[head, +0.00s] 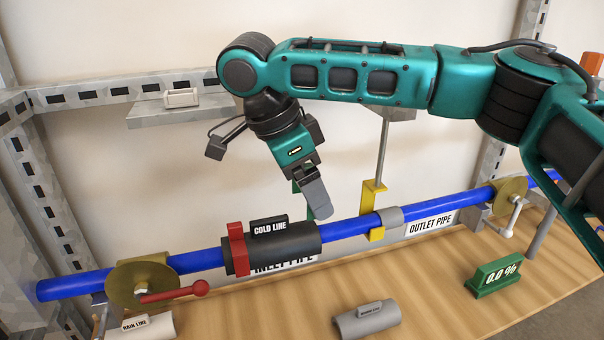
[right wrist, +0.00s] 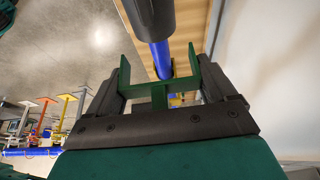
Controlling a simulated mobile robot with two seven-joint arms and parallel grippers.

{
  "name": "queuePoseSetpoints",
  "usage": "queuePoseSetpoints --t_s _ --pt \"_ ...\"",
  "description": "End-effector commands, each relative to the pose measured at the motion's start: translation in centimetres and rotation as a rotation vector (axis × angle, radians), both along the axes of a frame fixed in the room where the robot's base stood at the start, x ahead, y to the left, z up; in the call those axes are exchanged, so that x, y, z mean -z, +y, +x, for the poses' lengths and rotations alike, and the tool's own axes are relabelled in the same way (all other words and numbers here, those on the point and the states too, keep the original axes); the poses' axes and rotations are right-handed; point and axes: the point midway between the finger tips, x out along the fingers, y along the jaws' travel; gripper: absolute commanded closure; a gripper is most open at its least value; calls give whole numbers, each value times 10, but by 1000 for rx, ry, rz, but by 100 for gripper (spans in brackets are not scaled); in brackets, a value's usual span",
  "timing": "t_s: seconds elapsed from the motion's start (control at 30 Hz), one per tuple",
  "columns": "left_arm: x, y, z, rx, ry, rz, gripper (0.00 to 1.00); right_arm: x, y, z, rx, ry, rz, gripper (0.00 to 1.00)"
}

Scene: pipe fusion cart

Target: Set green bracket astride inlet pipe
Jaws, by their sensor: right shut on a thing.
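The green bracket (right wrist: 159,98) is a fork with two prongs, held between the fingers of my right gripper (right wrist: 162,85). In the head view my right gripper (head: 317,198) points down just above and behind the blue inlet pipe (head: 345,227), near the right end of the black sleeve; its fingers hide most of the bracket (head: 297,187). In the right wrist view the blue pipe (right wrist: 161,58) shows between the two prongs. I cannot tell whether the prongs touch it. The INLET PIPE label (head: 285,266) is partly hidden behind the sleeve. My left gripper is not in view.
The black COLD LINE sleeve (head: 290,245) with a red clamp (head: 238,250) sits left of the gripper. A yellow bracket (head: 374,200) and a grey collar (head: 389,217) are to its right. A red-handled valve (head: 140,284), grey sleeve (head: 366,322) and green 0.0 % display (head: 494,278) are nearby.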

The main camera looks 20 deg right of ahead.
Motion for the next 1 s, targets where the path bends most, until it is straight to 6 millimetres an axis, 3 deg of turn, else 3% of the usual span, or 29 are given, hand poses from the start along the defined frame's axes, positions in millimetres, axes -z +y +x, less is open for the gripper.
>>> queuePoseSetpoints --t_s 1.0 --pt "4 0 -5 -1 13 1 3 63 0 0 -1 0 1 48"
